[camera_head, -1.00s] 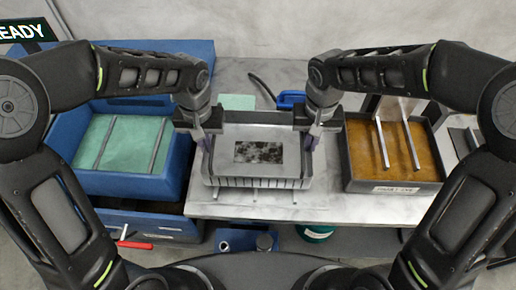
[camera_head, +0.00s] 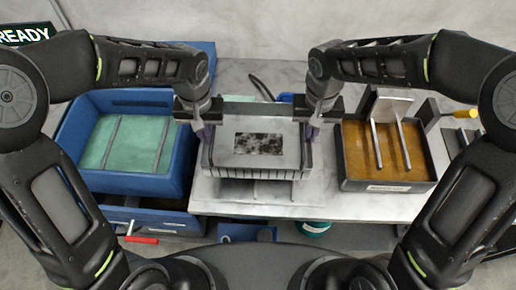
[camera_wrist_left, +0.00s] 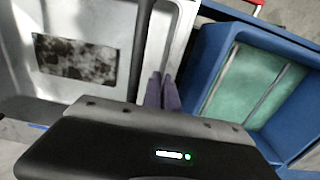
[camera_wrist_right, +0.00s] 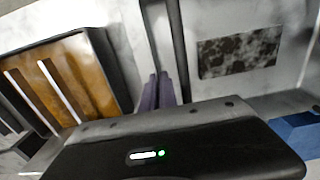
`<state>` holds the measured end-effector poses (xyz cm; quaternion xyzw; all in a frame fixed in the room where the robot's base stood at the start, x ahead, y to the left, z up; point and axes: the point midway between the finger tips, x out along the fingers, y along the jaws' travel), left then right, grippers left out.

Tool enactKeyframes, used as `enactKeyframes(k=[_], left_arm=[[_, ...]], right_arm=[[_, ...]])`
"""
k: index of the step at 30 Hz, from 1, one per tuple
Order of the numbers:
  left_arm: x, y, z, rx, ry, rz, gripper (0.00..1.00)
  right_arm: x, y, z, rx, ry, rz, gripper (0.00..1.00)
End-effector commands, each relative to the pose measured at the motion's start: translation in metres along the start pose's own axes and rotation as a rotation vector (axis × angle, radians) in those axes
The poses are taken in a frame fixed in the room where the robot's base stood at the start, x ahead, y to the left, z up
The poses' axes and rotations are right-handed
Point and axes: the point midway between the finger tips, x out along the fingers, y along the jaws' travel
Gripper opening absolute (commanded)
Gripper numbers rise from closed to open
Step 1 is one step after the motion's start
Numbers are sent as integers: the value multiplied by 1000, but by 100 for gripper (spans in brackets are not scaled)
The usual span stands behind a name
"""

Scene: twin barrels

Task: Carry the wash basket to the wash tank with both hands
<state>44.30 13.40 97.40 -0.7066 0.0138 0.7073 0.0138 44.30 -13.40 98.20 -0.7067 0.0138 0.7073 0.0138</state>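The wash basket (camera_head: 255,174) is a grey metal box with a slotted front and a dark mottled panel (camera_head: 259,144) inside. It appears level and slightly above the metal table, with a shadow beneath. My left gripper (camera_head: 206,136) is shut at its left side, and my right gripper (camera_head: 313,133) at its right side. In the wrist views, the purple fingers of the left (camera_wrist_left: 162,90) and right (camera_wrist_right: 157,90) grippers are close together by dark bars at the basket's sides; their exact contact is partly hidden. The blue tank (camera_head: 130,185) with green liquid, apparently the wash tank, stands left of the basket.
A dark tank (camera_head: 388,186) of brown liquid with metal bars stands right of the basket. A yellow-handled tool (camera_head: 466,113) lies at far right. A red handle (camera_head: 141,240) sticks out below the blue tank. The table (camera_head: 320,203) is bare in front.

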Motion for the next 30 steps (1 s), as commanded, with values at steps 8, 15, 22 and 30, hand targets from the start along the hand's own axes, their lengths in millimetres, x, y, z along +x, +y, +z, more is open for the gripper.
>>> enactKeyframes(k=[8,15,22,30], left_arm=[[-1,0,-1,0,3,1,0],[-1,0,-1,0,3,1,0],[19,0,-1,0,3,1,0],[40,0,-1,0,3,1,0]], right_arm=[[-1,0,-1,0,2,-1,0],[-1,0,-1,0,2,-1,0],[19,0,-1,0,2,-1,0],[40,0,-1,0,3,-1,0]])
